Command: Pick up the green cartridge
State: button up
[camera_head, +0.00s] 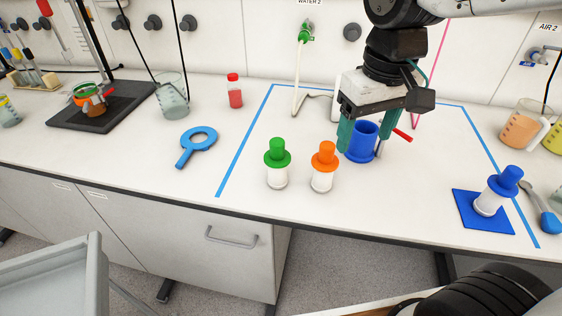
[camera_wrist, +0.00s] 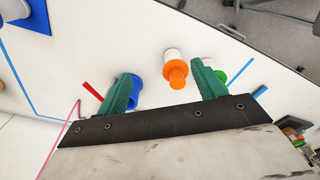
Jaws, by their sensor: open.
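The green cartridge (camera_head: 277,160) stands upright on the white bench, with a green cap over a white body, left of the orange cartridge (camera_head: 324,165). In the wrist view the green cartridge (camera_wrist: 220,76) is partly hidden behind one finger. My gripper (camera_head: 366,135) is open, to the right of and behind both cartridges in the head view, with its fingers on either side of an empty-looking blue holder (camera_head: 361,143). I cannot tell whether the fingers touch the holder. In the wrist view the orange cartridge (camera_wrist: 176,70) shows between the fingers (camera_wrist: 166,88).
A blue-capped cartridge (camera_head: 497,190) stands on a blue mat (camera_head: 468,215) at the right. A blue ring tool (camera_head: 197,143), a red-capped bottle (camera_head: 235,92) and beakers stand around the taped area. The bench front left of the cartridges is clear.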

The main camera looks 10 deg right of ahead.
aim_at(277, 157)
jog(key=w+a+f+n, duration=0.1)
jog(key=w+a, duration=0.1)
jog(key=a, duration=0.2)
jog(key=w+a+f+n, duration=0.1)
jog(key=w+a+f, duration=0.1)
jog(key=w+a, duration=0.1)
jog(key=w+a+f+n, duration=0.1)
jog(key=w+a, duration=0.2)
jog(key=a, duration=0.2)
jog(key=shift+w+a+f+g, duration=0.1)
jog(key=shift+a+f+g, duration=0.15)
jog(key=shift+a+g, duration=0.1)
jog(key=f, duration=0.4)
jog(key=w+a+f, duration=0.1)
jog(key=f, duration=0.2)
jog(key=shift+f, duration=0.55)
jog(key=c, duration=0.9)
